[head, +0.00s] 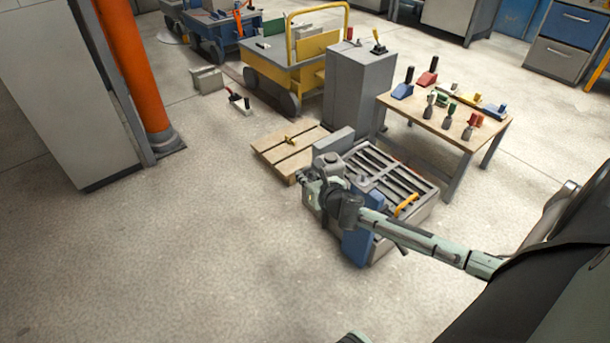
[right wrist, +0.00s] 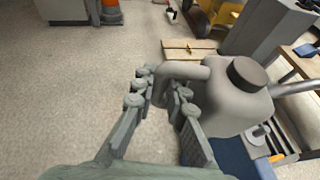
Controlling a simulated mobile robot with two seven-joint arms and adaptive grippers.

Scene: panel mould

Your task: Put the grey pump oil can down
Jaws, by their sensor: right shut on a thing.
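The grey pump oil can (right wrist: 232,108) has a rounded body, a dark round cap and a spout reaching right in the right wrist view. My right gripper (right wrist: 160,98) is shut on its curved handle. In the head view my right gripper (head: 322,188) is at the left side of the panel mould (head: 412,222), and my wrist hides much of the can. I cannot tell whether the can touches anything below it. My left gripper is not in view.
A blue block (head: 357,242) stands at the mould's near left side. A wooden pallet (head: 275,158) lies behind the gripper. A grey cabinet (head: 358,88) and a wooden table (head: 470,132) with tools stand beyond. The floor (head: 200,245) to the left is clear.

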